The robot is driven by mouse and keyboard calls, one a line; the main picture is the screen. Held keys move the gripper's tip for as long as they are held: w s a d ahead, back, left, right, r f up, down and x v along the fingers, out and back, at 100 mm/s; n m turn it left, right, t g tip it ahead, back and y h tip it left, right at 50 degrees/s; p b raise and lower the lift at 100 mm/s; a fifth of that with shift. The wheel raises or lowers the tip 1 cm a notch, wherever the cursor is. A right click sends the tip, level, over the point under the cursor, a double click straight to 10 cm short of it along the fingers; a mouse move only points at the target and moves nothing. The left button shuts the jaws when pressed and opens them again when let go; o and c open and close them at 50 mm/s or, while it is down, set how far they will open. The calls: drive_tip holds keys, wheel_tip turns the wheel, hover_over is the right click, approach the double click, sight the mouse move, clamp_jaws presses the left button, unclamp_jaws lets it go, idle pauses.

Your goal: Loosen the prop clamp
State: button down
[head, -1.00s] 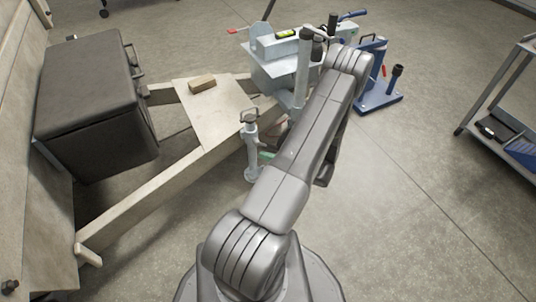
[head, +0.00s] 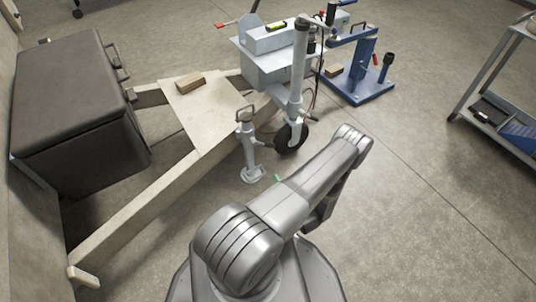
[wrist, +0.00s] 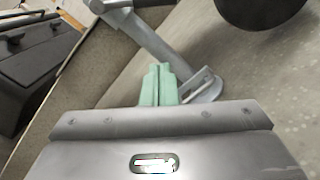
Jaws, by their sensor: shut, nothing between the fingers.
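The grey prop (head: 250,150) stands upright beside the trailer frame, with a handle loop at its top and a flat foot on the floor. A clamp on it is too small to tell apart. In the wrist view the prop tube (wrist: 150,38) runs diagonally, ending in its slotted foot behind the fingertips. My gripper (wrist: 160,85) has green fingers, shut together and empty, pointing at the lower prop; I cannot tell whether they touch it. In the head view only a green bit of my gripper (head: 278,178) shows, right of the prop foot; my arm hides the rest.
The jockey wheel (head: 291,137) and its post stand just right of the prop. The pale trailer frame (head: 150,205) and a dark box (head: 75,110) are on the left. A blue stand (head: 360,80) is behind; a grey shelf (head: 490,110) is at right.

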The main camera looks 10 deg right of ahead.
sight(263, 143)
idle(0.3)
drive_tip(key=w+a+r+b, duration=0.1)
drive_tip(key=w+r+b, duration=0.2)
drive_tip(key=w, duration=0.8)
drive_tip(key=shift+r, duration=0.2)
drive_tip(key=shift+d, duration=0.1)
